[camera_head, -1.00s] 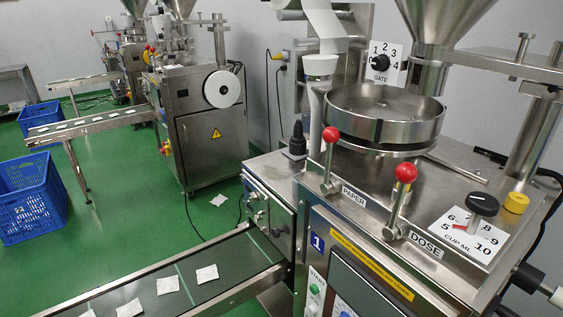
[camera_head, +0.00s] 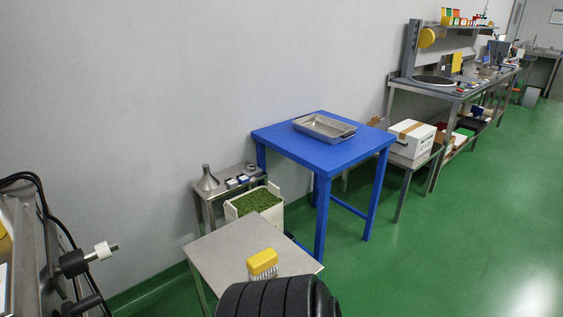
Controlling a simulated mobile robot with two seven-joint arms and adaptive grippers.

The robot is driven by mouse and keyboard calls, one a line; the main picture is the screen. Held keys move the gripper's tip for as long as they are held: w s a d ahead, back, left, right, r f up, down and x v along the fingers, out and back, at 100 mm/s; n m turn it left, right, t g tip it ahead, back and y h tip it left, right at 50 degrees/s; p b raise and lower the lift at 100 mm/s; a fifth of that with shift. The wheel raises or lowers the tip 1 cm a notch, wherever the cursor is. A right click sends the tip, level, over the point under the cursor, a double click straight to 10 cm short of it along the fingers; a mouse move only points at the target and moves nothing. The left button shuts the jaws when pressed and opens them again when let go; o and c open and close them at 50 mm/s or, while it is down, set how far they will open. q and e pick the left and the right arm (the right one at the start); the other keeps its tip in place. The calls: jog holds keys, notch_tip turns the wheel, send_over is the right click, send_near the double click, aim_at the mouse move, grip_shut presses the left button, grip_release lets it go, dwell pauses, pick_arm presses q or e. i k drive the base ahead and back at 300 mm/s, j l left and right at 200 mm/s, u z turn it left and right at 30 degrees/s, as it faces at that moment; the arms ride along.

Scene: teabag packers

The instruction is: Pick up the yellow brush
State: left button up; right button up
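The yellow brush (camera_head: 262,262) lies on a small grey metal table (camera_head: 219,247) in the lower middle of the view. Its yellow back faces up and pale bristles show below it. A black ribbed part of my own arm is in front at the bottom edge, just below the brush in the picture, and covers the near part of the table. Neither gripper's fingers show.
A blue table (camera_head: 331,157) with a metal tray (camera_head: 324,127) stands behind. A bin of green leaves (camera_head: 256,201) and a metal funnel (camera_head: 207,179) are behind the small table. Machine parts (camera_head: 75,262) stick in from the left. The green floor (camera_head: 440,255) at right is clear.

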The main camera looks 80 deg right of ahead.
aim_at(259, 264)
jog(key=z, duration=2.55)
